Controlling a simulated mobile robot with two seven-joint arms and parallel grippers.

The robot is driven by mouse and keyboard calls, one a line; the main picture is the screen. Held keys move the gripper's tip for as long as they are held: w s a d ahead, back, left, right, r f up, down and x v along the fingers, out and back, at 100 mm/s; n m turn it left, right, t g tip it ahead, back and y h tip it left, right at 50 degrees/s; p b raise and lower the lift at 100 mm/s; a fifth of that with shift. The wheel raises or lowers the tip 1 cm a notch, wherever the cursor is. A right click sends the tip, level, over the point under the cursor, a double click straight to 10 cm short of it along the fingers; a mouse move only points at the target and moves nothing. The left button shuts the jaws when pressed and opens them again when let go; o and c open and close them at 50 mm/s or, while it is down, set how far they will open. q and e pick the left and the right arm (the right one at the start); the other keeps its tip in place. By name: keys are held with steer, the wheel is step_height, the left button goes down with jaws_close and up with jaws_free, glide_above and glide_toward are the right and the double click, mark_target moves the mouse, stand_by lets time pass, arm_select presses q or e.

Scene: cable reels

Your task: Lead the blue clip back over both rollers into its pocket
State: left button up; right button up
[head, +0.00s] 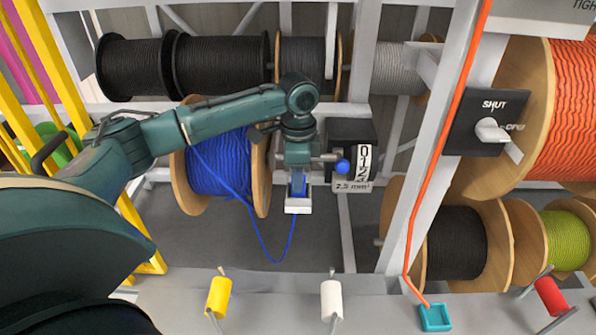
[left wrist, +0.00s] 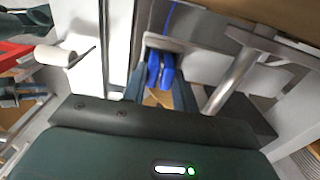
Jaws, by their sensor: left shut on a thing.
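The clip also shows between the fingers in the left wrist view (left wrist: 160,72). A white holder (head: 298,205) is right at the fingertips; I cannot tell whether the clip sits inside it. Blue cable (head: 268,255) runs from the reel, hangs in a loose loop and rises to the fingertips. A yellow roller (head: 219,297) and a white roller (head: 332,300) stand on the front ledge, with no blue cable over them.
A counter box (head: 355,150) with a blue knob (head: 343,166) is just right of the gripper. An orange cable (head: 440,140) runs down to a teal pocket (head: 435,318). A red roller (head: 551,296) is far right. Yellow posts (head: 62,80) stand left.

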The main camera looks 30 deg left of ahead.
arm_select(q)
steer(key=o, duration=1.1)
steer(key=shift+c, duration=0.2)
step_height(320, 180, up, 13)
steer(key=shift+b, duration=0.45)
arm_select(e)
steer(key=shift+f, duration=0.1)
